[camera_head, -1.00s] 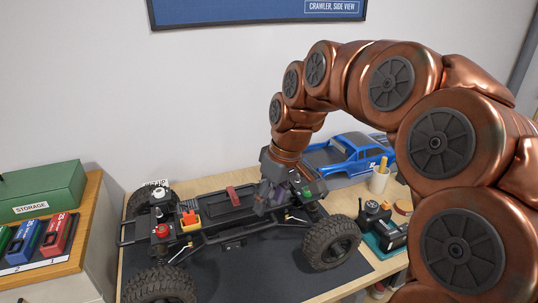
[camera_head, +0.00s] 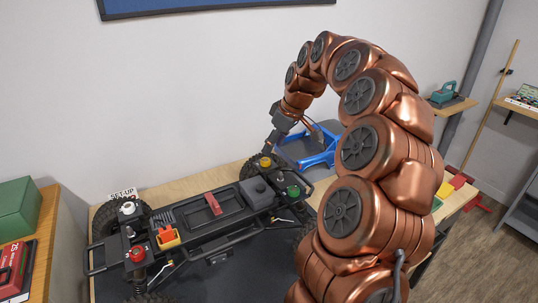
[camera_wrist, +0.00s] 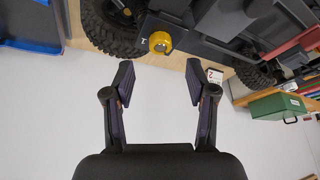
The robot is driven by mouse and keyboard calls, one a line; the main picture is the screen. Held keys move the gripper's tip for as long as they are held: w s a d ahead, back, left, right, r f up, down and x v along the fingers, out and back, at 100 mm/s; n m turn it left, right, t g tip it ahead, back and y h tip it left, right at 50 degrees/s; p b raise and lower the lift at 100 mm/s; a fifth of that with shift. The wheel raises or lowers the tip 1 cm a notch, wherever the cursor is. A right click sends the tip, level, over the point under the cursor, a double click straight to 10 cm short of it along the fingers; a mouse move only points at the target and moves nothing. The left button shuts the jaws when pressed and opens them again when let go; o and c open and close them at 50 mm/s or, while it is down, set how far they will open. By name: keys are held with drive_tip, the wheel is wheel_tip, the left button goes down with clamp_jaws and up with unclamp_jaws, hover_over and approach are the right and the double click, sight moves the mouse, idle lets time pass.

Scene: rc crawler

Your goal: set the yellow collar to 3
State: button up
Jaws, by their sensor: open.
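The yellow collar (camera_head: 265,162) sits on the far right corner of the crawler chassis (camera_head: 190,235), close to the blue body shell. In the wrist view the yellow collar (camera_wrist: 160,43) shows as a brass-yellow knob on a dark plate. A pale mark like a 1 is left of it; its setting cannot be read surely. My gripper (camera_wrist: 158,80) is open and empty, its two fingers apart and short of the collar, with the collar centred beyond the gap. In the head view my gripper (camera_head: 271,138) is just above the collar, pointing down.
A green collar (camera_head: 293,191), a red one (camera_head: 137,253) and a white one (camera_head: 127,208) stand at the other chassis corners. A blue body shell (camera_head: 308,150) lies right of the collar. The wall is close behind. A set-up card (camera_head: 122,194) stands back left.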

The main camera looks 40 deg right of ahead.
sight(266, 160)
drive_tip(key=p+x, duration=0.1)
drive_tip(key=x, duration=0.4)
drive_tip(key=shift+a, duration=0.1)
drive_tip(key=shift+w+f, duration=0.2)
drive_tip(key=shift+f, duration=0.25)
drive_tip(key=shift+c, duration=0.4)
